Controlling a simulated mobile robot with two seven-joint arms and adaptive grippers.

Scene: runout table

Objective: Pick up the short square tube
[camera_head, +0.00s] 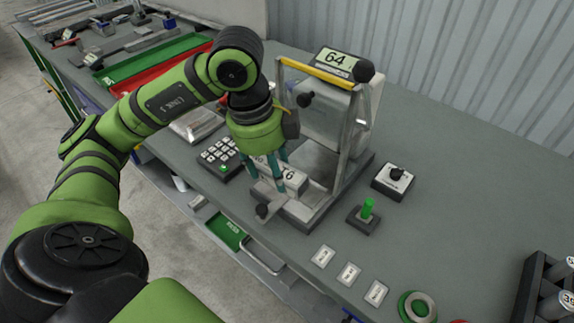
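My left gripper (268,183) points down over the front of a grey bench machine. Its teal fingers stand apart around or just above a pale metal block with a white label (288,172) that seems to read T6. I cannot tell whether the fingers touch anything. I cannot surely pick out a short square tube; the gripper hides part of this spot. My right gripper is not in view.
The machine has a yellow-barred frame (318,73) and a 64 display (337,60). A keypad (220,157), black switch box (393,181), green-button box (364,215) and labelled plates (348,274) surround it. A black rack (530,290) stands front right. The bench's back right is clear.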

